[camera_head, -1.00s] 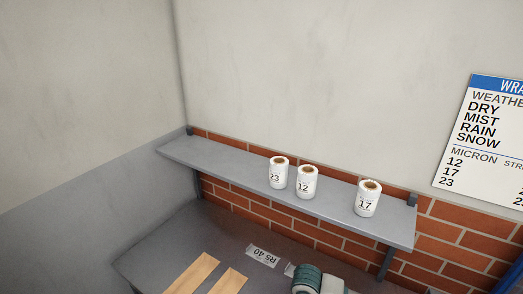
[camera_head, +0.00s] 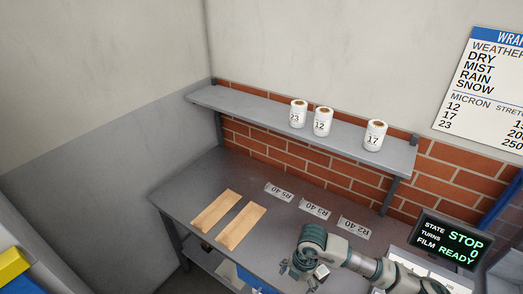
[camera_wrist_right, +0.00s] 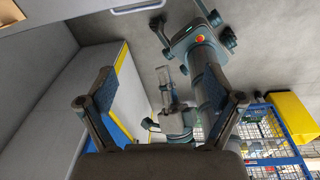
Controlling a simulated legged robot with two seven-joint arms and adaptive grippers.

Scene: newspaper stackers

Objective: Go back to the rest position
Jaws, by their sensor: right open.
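My right arm comes in from the right over the desk in the head view. Its end (camera_head: 312,272) bends down over the front of the desk, and the fingers are small and hard to make out there. In the right wrist view my right gripper (camera_wrist_right: 161,88) has its two fingers wide apart with nothing between them. Parts of my own body show beyond them. My left gripper is not seen in the head view, and I cannot make it out in the right wrist view.
White rolls marked 23 (camera_head: 298,114), 12 (camera_head: 322,123) and 17 (camera_head: 375,136) stand on the wall shelf (camera_head: 250,116). Two tan slats (camera_head: 214,210) lie on the grey desk (camera_head: 180,196). A display (camera_head: 450,240) reading STOP stands at right. A blue mesh cage (camera_wrist_right: 268,135) shows in the wrist view.

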